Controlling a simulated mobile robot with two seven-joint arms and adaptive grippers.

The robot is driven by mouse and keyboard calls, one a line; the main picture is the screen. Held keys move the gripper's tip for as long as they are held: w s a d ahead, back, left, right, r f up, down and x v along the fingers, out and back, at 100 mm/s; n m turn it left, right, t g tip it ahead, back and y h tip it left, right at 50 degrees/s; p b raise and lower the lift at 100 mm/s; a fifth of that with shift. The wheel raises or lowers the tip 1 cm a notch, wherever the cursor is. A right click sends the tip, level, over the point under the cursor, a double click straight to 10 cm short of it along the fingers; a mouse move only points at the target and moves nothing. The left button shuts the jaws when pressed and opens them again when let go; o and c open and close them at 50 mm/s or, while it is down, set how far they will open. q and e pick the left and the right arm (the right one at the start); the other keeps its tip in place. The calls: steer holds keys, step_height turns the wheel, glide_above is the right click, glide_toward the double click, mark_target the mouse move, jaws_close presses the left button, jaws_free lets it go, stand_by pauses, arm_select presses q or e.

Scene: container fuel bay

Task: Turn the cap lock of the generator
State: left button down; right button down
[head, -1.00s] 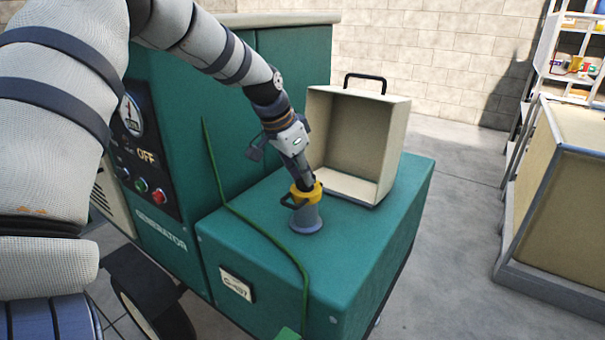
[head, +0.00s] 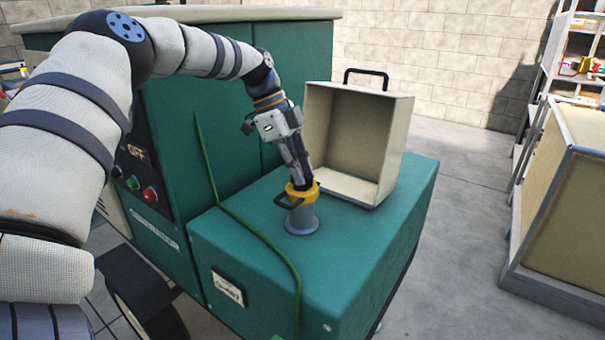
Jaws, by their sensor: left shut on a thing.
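The green generator (head: 370,235) fills the middle of the head view, with a low box section in front of a taller cabinet. On its top a short grey filler neck (head: 301,222) stands upright, with a yellow cap (head: 296,196) on it. A dark handle loop shows on the cap's left side. My left gripper (head: 303,184) comes down from above, slightly tilted, and is shut on the yellow cap. Its fingertips partly hide the cap's top. My right gripper is not in view.
An open beige case (head: 345,135) with a black handle stands on the generator top behind the cap. A green cable (head: 240,222) runs down the generator. A panel with coloured buttons (head: 134,182) is at left. A beige crate (head: 565,200) and shelves (head: 580,50) are at right.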

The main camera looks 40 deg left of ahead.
arm_select(q)
steer(key=shift+f+m+g+b, duration=0.25)
steer(key=shift+m+g+b, duration=0.4)
steer(key=shift+m, duration=0.85)
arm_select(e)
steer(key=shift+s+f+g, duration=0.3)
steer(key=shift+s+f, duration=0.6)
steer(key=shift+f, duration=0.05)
arm_select(q)
steer(key=c, duration=1.7)
jaws_free()
steer(key=shift+w+r, duration=0.1)
steer(key=shift+r, duration=0.05)
steer(key=shift+a+r, duration=0.1)
steer(key=shift+r, duration=0.15)
steer(key=v, duration=0.6)
steer(key=shift+a+r, duration=0.2)
steer(key=shift+r, duration=0.15)
